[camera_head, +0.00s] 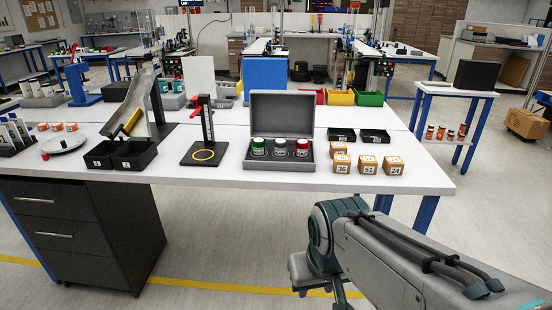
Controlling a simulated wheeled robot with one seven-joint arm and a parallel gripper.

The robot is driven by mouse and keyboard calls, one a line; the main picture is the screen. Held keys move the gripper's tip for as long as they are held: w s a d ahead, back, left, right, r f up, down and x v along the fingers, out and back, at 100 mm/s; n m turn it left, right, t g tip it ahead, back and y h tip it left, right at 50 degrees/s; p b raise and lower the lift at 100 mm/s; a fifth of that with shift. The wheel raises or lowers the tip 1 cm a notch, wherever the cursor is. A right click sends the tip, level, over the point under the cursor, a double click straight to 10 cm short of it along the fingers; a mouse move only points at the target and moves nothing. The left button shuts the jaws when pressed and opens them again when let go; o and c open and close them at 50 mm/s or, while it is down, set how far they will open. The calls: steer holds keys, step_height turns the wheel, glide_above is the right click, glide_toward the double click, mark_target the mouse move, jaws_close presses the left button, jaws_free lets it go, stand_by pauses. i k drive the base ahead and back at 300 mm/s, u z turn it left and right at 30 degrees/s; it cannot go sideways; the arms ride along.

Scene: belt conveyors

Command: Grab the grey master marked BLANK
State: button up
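An open grey case (282,113) stands near the front edge of the white table, its lid raised at the back. Three small jar-like masters sit upright in a row in it. The middle one is grey-topped (280,148), between a green-topped one (258,147) on the left and a red-topped one (302,148) on the right. Their labels are too small to read, so I cannot confirm the word BLANK. My arm shows at the lower right, in front of the table and clear of the case.
A black stand with a yellow ring (204,155) is left of the case. Numbered boxes (367,164) and black trays (374,136) are on its right. Black bins (122,155) and a sloped chute (138,102) stand further left. The table's right end is clear.

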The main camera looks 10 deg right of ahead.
mark_target(281, 146)
steer(key=u, duration=0.85)
steer(key=i, duration=1.65)
steer(key=z, duration=1.05)
steer(key=i, duration=0.35)
steer(key=z, duration=0.35)
